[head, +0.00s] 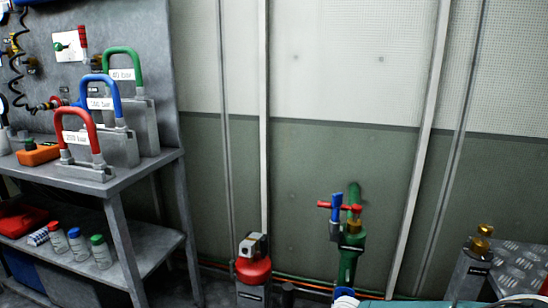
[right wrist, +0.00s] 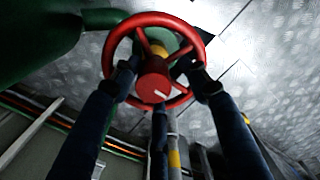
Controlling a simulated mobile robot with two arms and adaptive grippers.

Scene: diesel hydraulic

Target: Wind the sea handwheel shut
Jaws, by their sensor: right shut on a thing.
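In the right wrist view a red handwheel (right wrist: 189,95) with a red hub (right wrist: 153,89) sits in front of a green valve body. A short pale line marks the hub. My right gripper (right wrist: 160,78) has its two dark fingers on either side of the hub, with the tips at the wheel, and is shut on the handwheel. No label on the wheel is readable. My left gripper is in neither view. The head view does not show my right gripper, and I cannot tell where this wheel lies in it.
In the head view a green pipe (head: 347,264) with red and blue handles stands by the wall. Left of it is a red round fitting (head: 253,269). A grey bench (head: 150,168) with coloured shackle-shaped tools fills the left. A brass fitting (head: 480,243) stands at the right.

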